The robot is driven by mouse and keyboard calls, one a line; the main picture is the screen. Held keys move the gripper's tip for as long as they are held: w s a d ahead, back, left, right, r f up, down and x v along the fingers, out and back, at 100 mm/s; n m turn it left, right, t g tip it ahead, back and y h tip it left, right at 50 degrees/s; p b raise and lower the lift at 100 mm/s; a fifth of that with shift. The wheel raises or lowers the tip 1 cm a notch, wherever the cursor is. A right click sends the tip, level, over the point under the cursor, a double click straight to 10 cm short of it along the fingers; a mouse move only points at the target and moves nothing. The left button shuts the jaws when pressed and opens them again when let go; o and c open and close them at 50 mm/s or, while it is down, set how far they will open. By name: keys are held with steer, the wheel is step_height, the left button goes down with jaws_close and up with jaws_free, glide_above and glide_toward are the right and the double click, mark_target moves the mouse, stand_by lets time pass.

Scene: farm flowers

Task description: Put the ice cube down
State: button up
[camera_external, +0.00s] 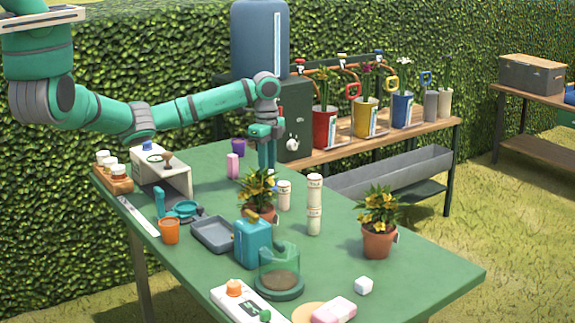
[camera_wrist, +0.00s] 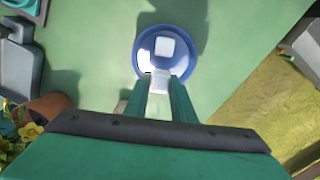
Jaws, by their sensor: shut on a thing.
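My gripper (camera_wrist: 160,82) is shut on a pale, whitish ice cube (camera_wrist: 160,84), seen between its two green fingertips in the wrist view. A round blue bowl (camera_wrist: 144,64) lies just beyond the fingertips, with another white cube (camera_wrist: 165,47) inside it. The held cube overlaps the bowl's near rim in the picture; I cannot tell whether they touch. In the external view my gripper (camera_external: 268,162) points down behind a potted yellow-flowered plant (camera_external: 258,190), which hides the fingertips' surroundings and the bowl. A further white cube (camera_external: 364,286) lies on the green table (camera_external: 420,265) at front right.
A blue-green jug (camera_external: 253,243), grey tray (camera_external: 213,235) and second potted plant (camera_external: 379,240) are nearer the front. A white box (camera_external: 163,178) stands at the left.

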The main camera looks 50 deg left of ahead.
mark_target(269, 180)
steer(key=shift+w+f, duration=0.35)
steer(key=shift+f, duration=1.55)
steer(key=shift+f, duration=0.1)
steer(key=o, duration=0.7)
step_height(269, 180, up, 12)
steer(key=shift+r, duration=0.15)
